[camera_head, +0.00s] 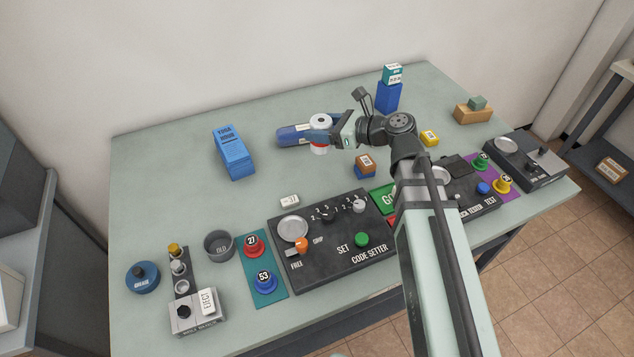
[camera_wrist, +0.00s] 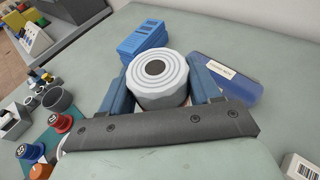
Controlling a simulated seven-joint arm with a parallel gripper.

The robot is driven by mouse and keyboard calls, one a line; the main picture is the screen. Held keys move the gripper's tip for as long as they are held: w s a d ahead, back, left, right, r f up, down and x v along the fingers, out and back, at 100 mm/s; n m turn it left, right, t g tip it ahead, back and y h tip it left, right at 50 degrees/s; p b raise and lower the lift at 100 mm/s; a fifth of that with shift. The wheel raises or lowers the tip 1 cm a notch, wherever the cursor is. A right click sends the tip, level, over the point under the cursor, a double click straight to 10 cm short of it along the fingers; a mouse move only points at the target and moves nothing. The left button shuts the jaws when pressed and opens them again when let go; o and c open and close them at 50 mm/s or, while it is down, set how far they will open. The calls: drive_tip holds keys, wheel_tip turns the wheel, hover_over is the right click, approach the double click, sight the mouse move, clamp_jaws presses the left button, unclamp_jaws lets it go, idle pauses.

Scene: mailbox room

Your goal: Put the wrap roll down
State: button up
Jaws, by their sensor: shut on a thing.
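The wrap roll is a short white cylinder with a dark centre hole; it shows in the wrist view (camera_wrist: 157,80) between the two blue fingers of my gripper (camera_wrist: 160,92). The fingers press on its left and right sides. In the head view the wrap roll (camera_head: 320,122) is upright at the back middle of the table, with a red band low on its side. My gripper (camera_head: 325,137) reaches it from the right and is shut on it. I cannot tell whether its base touches the table.
A brown-and-blue block (camera_head: 365,166) is nearby in front. The code setter panel (camera_head: 345,250) fills the front middle. The table (camera_head: 170,160) is clear at the back left.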

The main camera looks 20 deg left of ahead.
drive_tip(key=shift+s+n+g, duration=0.8)
drive_tip(key=shift+s+g, duration=0.1)
drive_tip(key=shift+s, duration=0.35)
drive_tip(key=shift+n+g, duration=0.3)
drive_tip(key=shift+g, duration=0.2)
drive_tip(key=shift+s+d+f, duration=0.1)
drive_tip(key=shift+s+f, duration=0.1)
drive_tip(key=shift+f, duration=2.35)
drive_tip(key=shift+s+f, duration=0.15)
drive_tip(key=shift+f, duration=2.4)
drive_tip(key=shift+f, duration=0.1)
drive_tip(key=o, duration=1.1)
drive_tip(key=shift+d, duration=0.15)
drive_tip(key=v, duration=1.1)
drive_tip(key=shift+d+r, duration=0.3)
drive_tip(key=shift+r, duration=0.05)
